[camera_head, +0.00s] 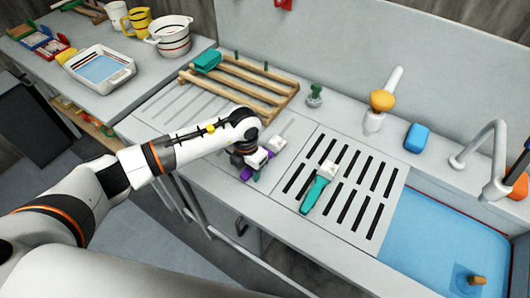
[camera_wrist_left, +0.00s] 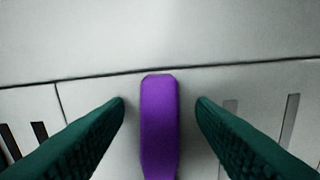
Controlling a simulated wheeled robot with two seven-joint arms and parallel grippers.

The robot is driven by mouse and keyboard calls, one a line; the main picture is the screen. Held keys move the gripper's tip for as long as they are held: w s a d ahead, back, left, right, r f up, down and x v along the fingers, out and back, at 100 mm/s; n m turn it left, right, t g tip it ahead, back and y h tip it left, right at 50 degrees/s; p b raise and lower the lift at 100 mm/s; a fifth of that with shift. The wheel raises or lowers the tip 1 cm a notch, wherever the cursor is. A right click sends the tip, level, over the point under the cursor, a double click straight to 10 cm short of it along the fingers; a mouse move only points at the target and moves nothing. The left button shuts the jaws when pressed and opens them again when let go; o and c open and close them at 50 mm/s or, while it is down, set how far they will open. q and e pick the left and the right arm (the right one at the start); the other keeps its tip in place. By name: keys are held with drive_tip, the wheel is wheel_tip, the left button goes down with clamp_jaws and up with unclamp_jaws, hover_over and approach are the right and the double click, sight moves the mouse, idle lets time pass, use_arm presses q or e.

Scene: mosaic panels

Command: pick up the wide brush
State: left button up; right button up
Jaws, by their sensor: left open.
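A purple-handled brush (camera_head: 246,173) with a pale head lies at the left edge of the slotted drain panel, partly hidden by my left gripper. In the left wrist view its purple handle (camera_wrist_left: 160,125) stands between the two dark green fingers. My left gripper (camera_wrist_left: 160,112) is open, with a gap on each side of the handle. In the head view the left gripper (camera_head: 254,168) is right over the handle. A teal-handled brush (camera_head: 316,192) with a white head lies on the slots to the right. I cannot tell which brush is the wide one. My right gripper is not in view.
A wooden rack (camera_head: 240,86) with a teal block (camera_head: 207,60) stands behind the left arm. The sink (camera_head: 430,240) with blue water is at the right, under a tap (camera_head: 485,150). A blue sponge (camera_head: 417,138) and a side table with a white tray (camera_head: 124,75) also show.

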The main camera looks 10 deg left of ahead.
use_arm(q)
drive_tip(key=c, duration=1.1)
